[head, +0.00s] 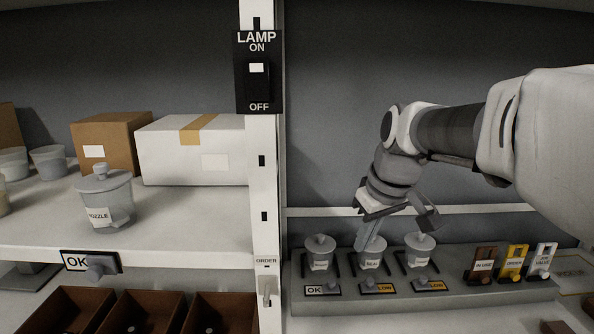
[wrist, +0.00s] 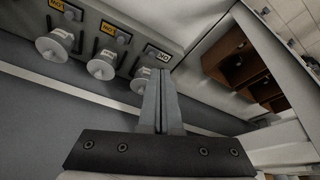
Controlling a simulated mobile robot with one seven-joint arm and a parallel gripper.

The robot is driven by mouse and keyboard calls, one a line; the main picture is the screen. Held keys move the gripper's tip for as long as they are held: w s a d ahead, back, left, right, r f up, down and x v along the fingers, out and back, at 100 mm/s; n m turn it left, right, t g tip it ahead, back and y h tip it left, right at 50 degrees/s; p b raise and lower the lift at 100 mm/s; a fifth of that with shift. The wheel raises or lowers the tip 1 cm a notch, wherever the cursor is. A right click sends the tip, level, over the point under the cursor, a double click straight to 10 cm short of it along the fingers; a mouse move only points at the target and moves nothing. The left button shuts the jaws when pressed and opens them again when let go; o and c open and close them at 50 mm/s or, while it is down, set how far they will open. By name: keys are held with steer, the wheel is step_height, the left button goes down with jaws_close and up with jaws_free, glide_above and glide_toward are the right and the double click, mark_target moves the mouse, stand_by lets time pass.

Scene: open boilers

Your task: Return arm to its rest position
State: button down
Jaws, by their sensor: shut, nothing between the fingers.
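My arm (head: 455,130) reaches in from the right in the head view, bent down over a grey ledge (head: 450,298). My gripper (head: 360,243) points down in front of the lidded pots there. Its fingers are together and empty in the wrist view (wrist: 160,75). Three small grey pots stand in a row: left (head: 320,254), middle (head: 372,258) and right (head: 420,250). Tags below the pots read OK, LOW and LOW.
A white post (head: 265,180) with a lamp switch (head: 258,72) stands left of the arm. A shelf (head: 190,215) holds a lidded pot (head: 108,203) and boxes (head: 195,150). Brown bins (head: 140,312) sit below. Labelled tags (head: 512,262) stand at the ledge's right. The wall above the arm is clear.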

steer(key=s+f+m+t, duration=0.1)
steer(key=s+f+m, duration=0.1)
steer(key=s, duration=0.8)
steer(key=s+d+f+m+h, duration=0.1)
steer(key=s+f+m, duration=0.1)
steer(key=s, duration=0.7)
steer(key=shift+s+d+f+m+t, duration=0.15)
steer(key=shift+s+d+m+t, duration=0.1)
steer(key=shift+s+m+t, duration=0.25)
steer(key=shift+w, duration=0.15)
